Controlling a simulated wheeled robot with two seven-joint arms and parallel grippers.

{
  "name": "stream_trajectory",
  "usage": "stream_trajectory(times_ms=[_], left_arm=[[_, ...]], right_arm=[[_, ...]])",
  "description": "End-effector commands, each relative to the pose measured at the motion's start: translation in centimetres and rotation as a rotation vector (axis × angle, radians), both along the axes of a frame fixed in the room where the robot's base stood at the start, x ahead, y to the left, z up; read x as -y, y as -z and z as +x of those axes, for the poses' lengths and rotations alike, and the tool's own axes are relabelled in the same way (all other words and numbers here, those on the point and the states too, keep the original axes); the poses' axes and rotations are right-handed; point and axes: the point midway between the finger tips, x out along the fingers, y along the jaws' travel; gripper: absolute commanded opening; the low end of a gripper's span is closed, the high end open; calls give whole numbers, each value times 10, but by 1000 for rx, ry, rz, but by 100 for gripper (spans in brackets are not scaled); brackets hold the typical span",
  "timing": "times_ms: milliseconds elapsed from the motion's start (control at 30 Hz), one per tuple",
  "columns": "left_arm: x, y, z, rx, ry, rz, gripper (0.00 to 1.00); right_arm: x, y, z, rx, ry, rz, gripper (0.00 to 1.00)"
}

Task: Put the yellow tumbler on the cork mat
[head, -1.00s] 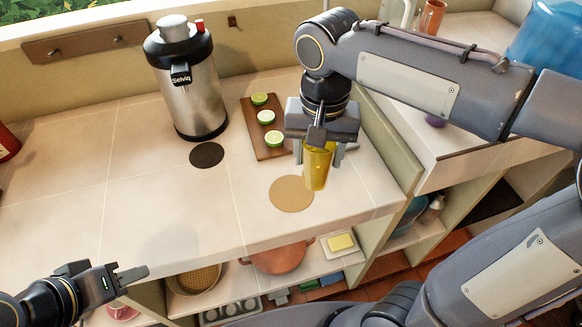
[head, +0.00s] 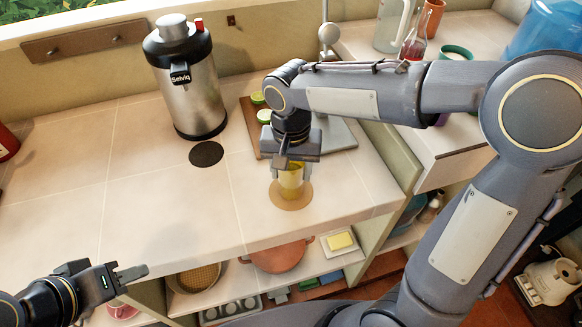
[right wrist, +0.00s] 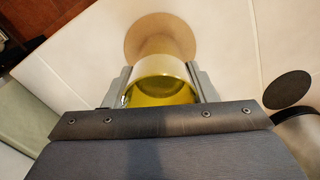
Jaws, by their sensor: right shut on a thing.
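The yellow tumbler (head: 291,182) is upright, held between the fingers of my right gripper (head: 288,170). In the head view its base overlaps the cork mat (head: 291,201), a round tan disc on the counter. I cannot tell if the base touches the mat. In the right wrist view the tumbler (right wrist: 163,88) shows between the two fingers (right wrist: 163,90), with the cork mat (right wrist: 160,28) partly visible beyond it. My left gripper (head: 130,277) is at the lower left, away from the counter objects; its jaw state is unclear.
A steel dispenser (head: 190,90) stands behind a dark round mat (head: 206,154). A shelf below holds a terracotta pot (head: 277,257) and a butter dish (head: 339,242).

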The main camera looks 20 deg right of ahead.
Motion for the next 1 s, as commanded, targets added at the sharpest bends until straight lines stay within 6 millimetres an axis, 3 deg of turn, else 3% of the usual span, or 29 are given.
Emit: stream_trajectory(times_ms=[233, 267, 400, 767, 867, 1000], left_arm=[[0, 4, 0, 0, 0, 0, 36], [0, 3, 0, 0, 0, 0, 36], [0, 2, 0, 0, 0, 0, 36], [0, -2, 0, 0, 0, 0, 36], [0, -1, 0, 0, 0, 0, 36], [0, -4, 0, 0, 0, 0, 36]], right_arm=[[0, 4, 0, 1, 0, 1, 20], [0, 3, 0, 0, 0, 0, 55], [0, 3, 0, 0, 0, 0, 73], [0, -4, 0, 1, 0, 1, 73], [0, -15, 1, 4, 0, 1, 73], [-1, -45, 1, 6, 0, 3, 73]])
